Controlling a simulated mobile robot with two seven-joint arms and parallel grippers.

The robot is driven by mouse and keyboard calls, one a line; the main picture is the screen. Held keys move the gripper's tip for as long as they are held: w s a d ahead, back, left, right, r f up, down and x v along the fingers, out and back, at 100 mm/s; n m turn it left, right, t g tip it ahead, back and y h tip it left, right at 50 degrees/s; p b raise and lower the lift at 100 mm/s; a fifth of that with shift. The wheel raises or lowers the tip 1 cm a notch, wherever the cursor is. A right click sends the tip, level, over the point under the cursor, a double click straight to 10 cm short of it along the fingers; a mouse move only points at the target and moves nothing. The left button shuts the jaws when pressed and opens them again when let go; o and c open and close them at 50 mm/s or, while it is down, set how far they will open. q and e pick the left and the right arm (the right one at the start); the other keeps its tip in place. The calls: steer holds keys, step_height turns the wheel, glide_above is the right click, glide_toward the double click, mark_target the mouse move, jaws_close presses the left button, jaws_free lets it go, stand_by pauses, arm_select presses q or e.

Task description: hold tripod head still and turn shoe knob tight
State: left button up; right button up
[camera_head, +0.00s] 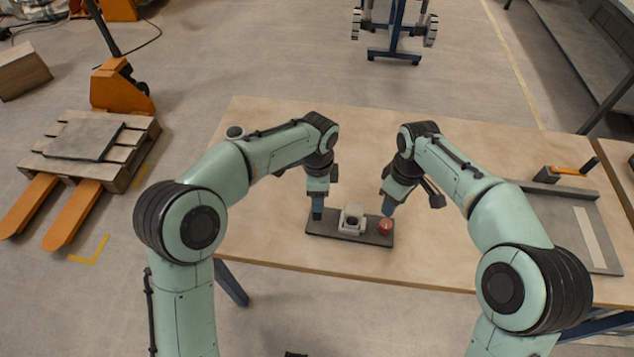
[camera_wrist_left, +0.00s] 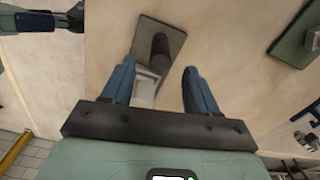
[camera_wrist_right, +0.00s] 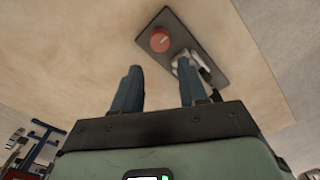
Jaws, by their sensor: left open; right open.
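A dark flat plate (camera_head: 342,235) lies on the wooden table, with a pale grey block (camera_head: 352,219) in its middle and a red round knob (camera_head: 386,227) at its right end. The left wrist view also shows a dark cylinder (camera_wrist_left: 160,48) standing on the plate and part of the grey block (camera_wrist_left: 146,83). My left gripper (camera_head: 318,208) is open above the plate's left end, by the cylinder. My right gripper (camera_head: 388,209) is open and empty, close to the knob. The knob (camera_wrist_right: 160,40) lies beyond its fingertips (camera_wrist_right: 159,66) in the right wrist view.
The wooden table (camera_head: 270,225) is clear around the plate. A grey tray (camera_head: 560,225) with a block and an orange-handled tool (camera_head: 570,171) lies at the right. An orange pallet truck (camera_head: 118,88) with a pallet stands on the floor at the left.

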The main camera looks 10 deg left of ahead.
mark_target(387, 223)
arm_select(q)
step_height(387, 223, down, 9)
steer(key=shift+r, duration=0.1)
stand_by(0.3)
jaws_close()
arm_select(e)
steer(key=o, duration=0.4)
step_height(387, 223, down, 10)
steer(key=m, duration=0.4)
steer(key=shift+f, duration=0.1)
stand_by(0.4)
